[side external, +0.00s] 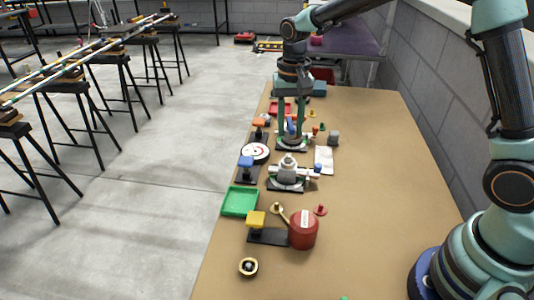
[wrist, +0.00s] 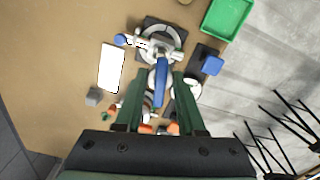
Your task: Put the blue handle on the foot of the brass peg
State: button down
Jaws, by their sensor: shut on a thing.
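My gripper (side external: 291,138) points down over the table, beyond the grey valve-like fixture in the side external view. Its two green fingers also show in the wrist view (wrist: 159,100). It is shut on an elongated blue handle (wrist: 160,82), which lies lengthwise between the fingers. A little of the blue handle shows between the fingers in the side external view (side external: 291,126). A brass-coloured piece (side external: 276,208), perhaps the brass peg, lies near the red cylinder. Its shape and foot are too small to tell. My gripper is well apart from it.
The grey fixture (side external: 288,172) stands on a dark plate between my gripper and the brass piece. The table's right side is mostly clear.

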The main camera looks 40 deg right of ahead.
aim_at(290, 123)
notch_tip(290, 123, up, 12)
jog(key=s+a+f+n, duration=0.1)
jog(key=s+a+f, duration=0.1)
jog(key=f, duration=0.4)
jog(key=s+a+f+n, duration=0.1)
jog(key=s+a+f, duration=0.1)
jog(key=a+f, duration=0.2)
jog(key=s+a+f+n, duration=0.1)
jog(key=s+a+f, duration=0.1)
jog(key=f, duration=0.6)
jog(key=shift+s+a, duration=0.35)
jog(key=shift+a, duration=0.05)
jog(key=shift+f, duration=2.5)
jog(key=shift+f, duration=1.45)
jog(key=shift+c, duration=0.5)
grip_release()
jog(key=shift+r, duration=3.75)
